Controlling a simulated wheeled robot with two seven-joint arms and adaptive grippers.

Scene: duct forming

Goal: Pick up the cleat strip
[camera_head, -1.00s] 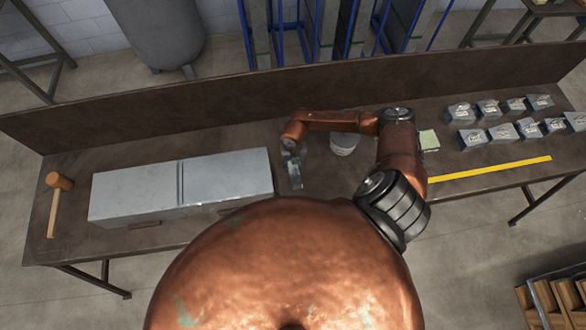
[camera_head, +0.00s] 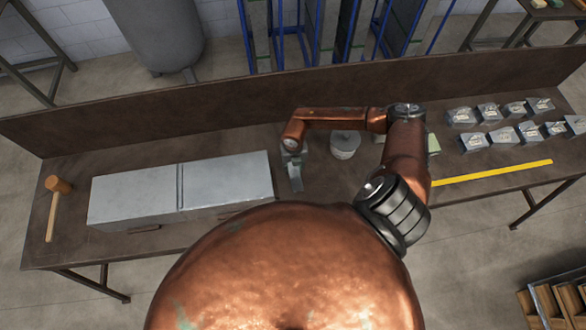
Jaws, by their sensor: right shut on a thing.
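The cleat strip (camera_head: 296,180) is a small, narrow grey metal piece near the middle of the bench, just right of the duct. My right gripper (camera_head: 293,158) hangs below the copper wrist and is shut on the strip's far end. The fingers are small and partly hidden by the wrist. I cannot tell whether the strip touches the bench. My left gripper is not in view.
A long grey metal duct (camera_head: 130,200) with a seam lies to the left, and a mallet (camera_head: 55,205) lies beyond it. A pale round container (camera_head: 345,147) stands right of the gripper. A yellow ruler (camera_head: 492,173) and several small metal pieces (camera_head: 501,135) lie at the right.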

